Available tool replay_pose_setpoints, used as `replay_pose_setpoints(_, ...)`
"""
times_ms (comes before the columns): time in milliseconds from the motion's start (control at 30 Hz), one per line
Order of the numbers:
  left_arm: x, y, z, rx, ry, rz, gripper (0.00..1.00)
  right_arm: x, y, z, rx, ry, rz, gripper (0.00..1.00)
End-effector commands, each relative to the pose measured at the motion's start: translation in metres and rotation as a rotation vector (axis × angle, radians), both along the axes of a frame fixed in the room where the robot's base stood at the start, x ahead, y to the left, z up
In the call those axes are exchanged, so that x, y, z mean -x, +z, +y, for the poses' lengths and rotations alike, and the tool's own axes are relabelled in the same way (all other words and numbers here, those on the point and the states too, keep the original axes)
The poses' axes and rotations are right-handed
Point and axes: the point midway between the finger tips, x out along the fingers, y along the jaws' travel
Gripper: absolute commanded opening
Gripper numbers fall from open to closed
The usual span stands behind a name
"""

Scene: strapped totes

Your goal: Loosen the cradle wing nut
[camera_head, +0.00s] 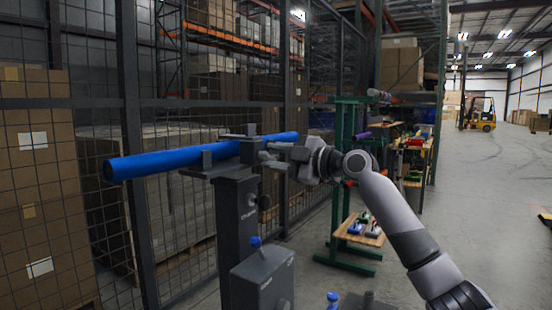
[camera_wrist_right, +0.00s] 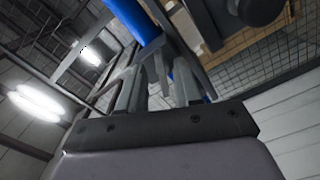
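A long blue tube (camera_head: 200,157) lies across a dark cradle (camera_head: 222,168) on top of a grey post (camera_head: 238,218). The tube also shows in the right wrist view (camera_wrist_right: 136,22). My right gripper (camera_head: 265,155) is at the cradle's right side, close to the tube. Its two fingers stand apart in the right wrist view (camera_wrist_right: 160,92), with grey metal of the cradle beyond and between them. I cannot make out the wing nut clearly; the fingers may hide it. A dark round knob (camera_head: 264,202) sits lower on the post. My left gripper is not in view.
A grey box (camera_head: 262,280) with a blue-topped knob (camera_head: 256,242) stands in front of the post. A wire mesh fence (camera_head: 90,160) runs close behind the tube. A green rack (camera_head: 340,200) with shelves stands behind my right arm. Open floor (camera_head: 490,200) lies at the right.

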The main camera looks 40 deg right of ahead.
Motion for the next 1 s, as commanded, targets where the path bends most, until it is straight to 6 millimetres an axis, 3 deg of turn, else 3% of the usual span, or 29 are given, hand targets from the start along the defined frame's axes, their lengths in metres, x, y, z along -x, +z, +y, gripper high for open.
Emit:
replay_pose_setpoints(267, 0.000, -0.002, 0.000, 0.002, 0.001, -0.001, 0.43, 0.007, -0.002, -0.003, 0.002, 0.000, 0.002, 0.34)
replay_pose_setpoints(700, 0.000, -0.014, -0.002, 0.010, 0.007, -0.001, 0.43, 0.062, -0.002, -0.026, 0.002, 0.000, 0.002, 0.34)
replay_pose_setpoints(1000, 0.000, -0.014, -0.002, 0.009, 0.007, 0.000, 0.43, 0.066, 0.000, -0.027, -0.001, 0.000, 0.001, 0.34)
